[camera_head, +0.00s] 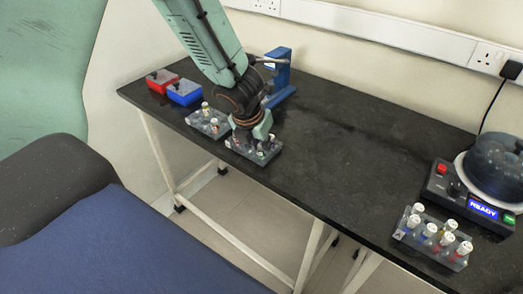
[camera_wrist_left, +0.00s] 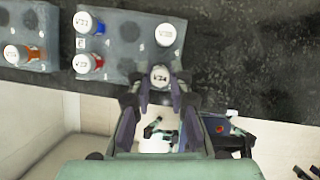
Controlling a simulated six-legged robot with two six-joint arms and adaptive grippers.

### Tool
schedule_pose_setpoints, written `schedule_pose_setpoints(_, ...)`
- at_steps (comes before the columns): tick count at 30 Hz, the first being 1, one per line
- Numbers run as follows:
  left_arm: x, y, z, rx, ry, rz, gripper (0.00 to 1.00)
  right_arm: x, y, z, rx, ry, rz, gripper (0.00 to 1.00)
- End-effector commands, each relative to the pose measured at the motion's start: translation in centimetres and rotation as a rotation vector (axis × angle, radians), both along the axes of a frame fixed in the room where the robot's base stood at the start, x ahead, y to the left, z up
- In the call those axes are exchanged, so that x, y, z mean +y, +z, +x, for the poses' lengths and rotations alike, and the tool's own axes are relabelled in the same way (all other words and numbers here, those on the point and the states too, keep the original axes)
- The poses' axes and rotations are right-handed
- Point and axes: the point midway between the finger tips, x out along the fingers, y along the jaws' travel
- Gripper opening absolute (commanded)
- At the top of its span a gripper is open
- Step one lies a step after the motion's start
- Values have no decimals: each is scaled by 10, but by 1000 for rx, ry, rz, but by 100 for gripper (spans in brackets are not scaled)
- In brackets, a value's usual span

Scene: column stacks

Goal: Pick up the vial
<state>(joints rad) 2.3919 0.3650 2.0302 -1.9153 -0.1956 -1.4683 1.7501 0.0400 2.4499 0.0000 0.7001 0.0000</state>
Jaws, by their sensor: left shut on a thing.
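My left gripper (camera_head: 262,141) is at the front grey rack (camera_head: 275,148) on the dark bench, pointing down. In the left wrist view the left gripper (camera_wrist_left: 158,92) has its fingers closed on either side of a white-capped vial (camera_wrist_left: 160,76) with a dark printed label on its cap. That vial is at the rack's front edge; I cannot tell whether it is still seated or lifted. Other white-capped vials stand in the same grey rack (camera_wrist_left: 122,40): one at the back left (camera_wrist_left: 88,22), one below it (camera_wrist_left: 87,62), one to the right (camera_wrist_left: 165,34). My right gripper is not in view.
A second grey rack (camera_head: 196,122) stands close on the left, with a red box (camera_head: 161,82) and a blue box (camera_head: 185,93) behind. A blue stand (camera_head: 281,80) is behind my arm. At the right are a centrifuge (camera_head: 447,183) reading READY and another vial rack (camera_head: 410,238). The bench middle is clear.

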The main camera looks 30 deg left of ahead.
Motion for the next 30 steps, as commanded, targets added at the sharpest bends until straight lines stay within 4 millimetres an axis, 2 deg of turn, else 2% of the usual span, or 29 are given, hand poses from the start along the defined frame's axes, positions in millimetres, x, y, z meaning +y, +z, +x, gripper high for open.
schedule_pose_setpoints(6,0,2,0,0,0,0,3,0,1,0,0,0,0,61)
schedule_pose_setpoints(10,0,11,0,0,1,0,3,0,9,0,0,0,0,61)
schedule_pose_setpoints(21,0,65,0,-1,1,-1,3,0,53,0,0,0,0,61)
schedule_pose_setpoints(30,0,95,0,0,1,0,3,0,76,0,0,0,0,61)
